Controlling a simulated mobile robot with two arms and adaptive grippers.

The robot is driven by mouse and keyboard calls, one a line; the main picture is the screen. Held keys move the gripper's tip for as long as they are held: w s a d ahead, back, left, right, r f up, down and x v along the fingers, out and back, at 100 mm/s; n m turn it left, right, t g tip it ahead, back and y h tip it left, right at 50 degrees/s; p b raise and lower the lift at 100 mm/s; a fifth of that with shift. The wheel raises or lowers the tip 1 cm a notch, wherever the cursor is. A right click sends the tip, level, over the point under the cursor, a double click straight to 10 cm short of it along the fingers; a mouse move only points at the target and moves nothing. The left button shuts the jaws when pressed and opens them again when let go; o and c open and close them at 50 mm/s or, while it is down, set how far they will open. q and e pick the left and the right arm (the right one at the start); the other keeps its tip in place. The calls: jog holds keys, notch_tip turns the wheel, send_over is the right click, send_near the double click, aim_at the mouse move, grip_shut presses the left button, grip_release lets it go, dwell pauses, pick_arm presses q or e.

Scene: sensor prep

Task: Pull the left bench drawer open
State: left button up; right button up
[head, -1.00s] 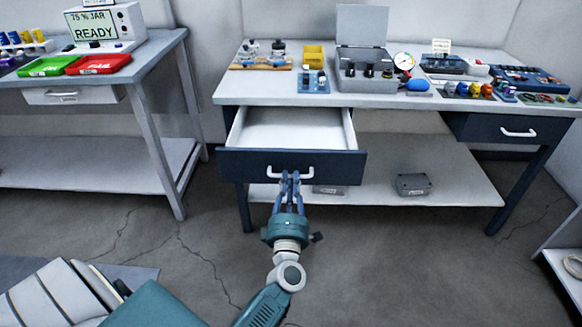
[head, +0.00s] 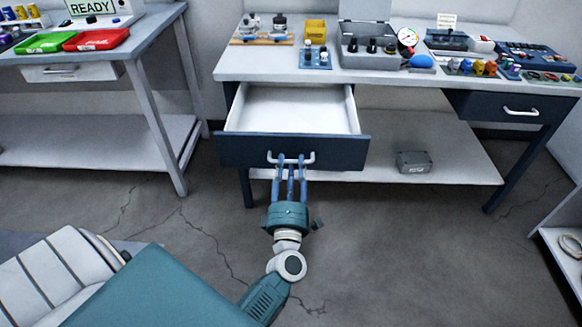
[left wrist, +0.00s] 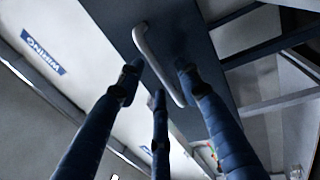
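The left bench drawer (head: 290,110) stands well out from the bench, and its white inside looks empty. Its dark blue front (head: 235,151) carries a white bar handle (head: 312,160). My left gripper (head: 291,160) is at the handle, its blue fingers spread apart. In the left wrist view the handle (left wrist: 158,62) passes between the spread fingers (left wrist: 158,85), and they do not look closed on it. Whether a fingertip touches it I cannot tell. My right gripper is not in view.
The bench top (head: 270,68) holds trays, a gauge and a grey case. The right drawer (head: 510,108) is shut. A grey box (head: 414,162) sits on the lower shelf. A second table (head: 150,35) stands left.

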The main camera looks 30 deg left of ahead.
pick_arm(q)
jog(key=v, duration=1.2)
jog(key=shift+r, duration=0.1)
